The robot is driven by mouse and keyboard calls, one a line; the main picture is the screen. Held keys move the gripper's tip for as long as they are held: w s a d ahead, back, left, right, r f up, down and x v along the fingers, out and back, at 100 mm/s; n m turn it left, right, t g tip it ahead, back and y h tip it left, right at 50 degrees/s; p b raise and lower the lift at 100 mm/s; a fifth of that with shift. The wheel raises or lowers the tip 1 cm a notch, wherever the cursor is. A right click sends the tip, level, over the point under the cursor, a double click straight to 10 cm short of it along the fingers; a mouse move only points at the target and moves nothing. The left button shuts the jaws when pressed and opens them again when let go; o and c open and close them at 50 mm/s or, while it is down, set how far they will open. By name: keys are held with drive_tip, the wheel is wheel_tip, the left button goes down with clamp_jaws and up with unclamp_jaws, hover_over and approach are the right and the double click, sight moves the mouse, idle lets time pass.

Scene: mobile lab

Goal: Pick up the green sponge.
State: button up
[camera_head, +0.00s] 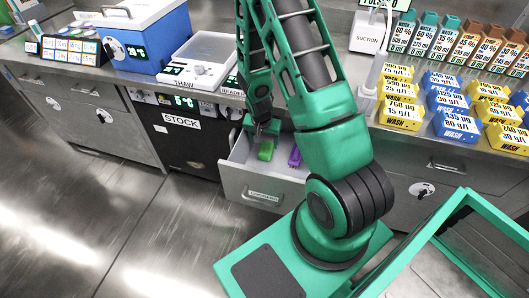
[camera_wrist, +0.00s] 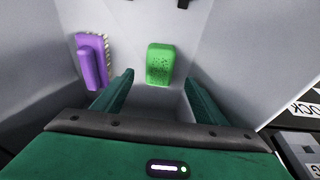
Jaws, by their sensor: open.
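The green sponge (camera_wrist: 160,64) lies in an open drawer, with dark specks on its face. In the head view the sponge (camera_head: 265,150) sits in the drawer's left part, close below my gripper (camera_head: 262,130). In the wrist view my gripper (camera_wrist: 160,92) is open, with its two green fingers apart. The sponge shows just beyond the fingertips and between their lines. Nothing is held. The exact gap between fingers and sponge is hard to tell.
A purple brush (camera_wrist: 93,62) lies left of the sponge in the wrist view. The pale drawer (camera_head: 262,187) has walls close around my gripper. A counter with a thaw unit (camera_head: 200,62), a blue box (camera_head: 150,45) and yellow wash blocks (camera_head: 400,112) stands above.

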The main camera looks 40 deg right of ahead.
sight(266, 148)
drive_tip(key=shift+x, duration=2.7)
drive_tip(key=shift+c, duration=0.5)
drive_tip(key=c, duration=1)
